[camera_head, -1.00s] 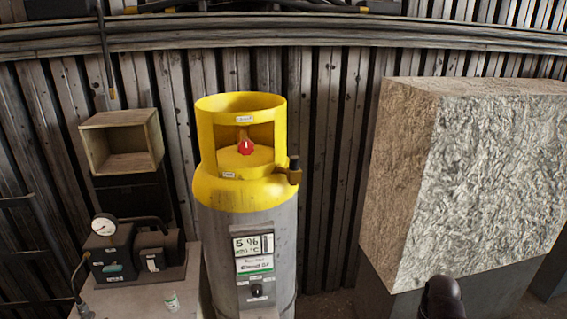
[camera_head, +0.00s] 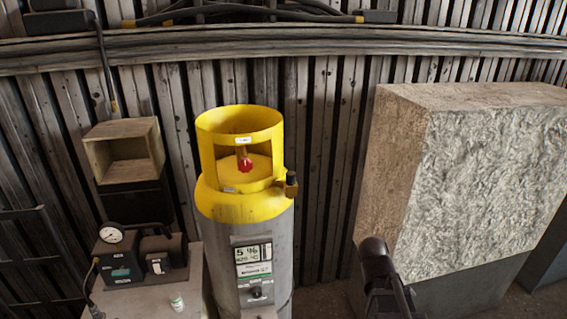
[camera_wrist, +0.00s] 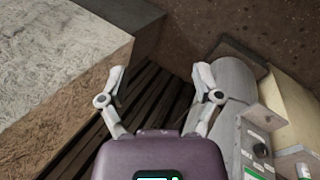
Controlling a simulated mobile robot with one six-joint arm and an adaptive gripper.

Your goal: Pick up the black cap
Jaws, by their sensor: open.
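A small dark cap (camera_head: 291,177) sits on a brass-coloured side fitting at the right of the yellow collar of a grey cylinder (camera_head: 222,245) in the head view. I take it for the black cap. I cannot make it out in the wrist view. My gripper (camera_wrist: 160,70) is open and empty in the wrist view, its two pale fingers spread wide apart. It is clear of the grey cylinder (camera_wrist: 232,80), which shows at its right there. In the head view a dark part of my arm shows low, right of the cylinder.
A large rough pale block (camera_head: 480,185) stands at the right; it also shows in the wrist view (camera_wrist: 60,50). A bench with a gauge box (camera_head: 118,255), a small bottle (camera_head: 176,301) and an open wooden box (camera_head: 124,150) is at the left. A ribbed wall stands behind.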

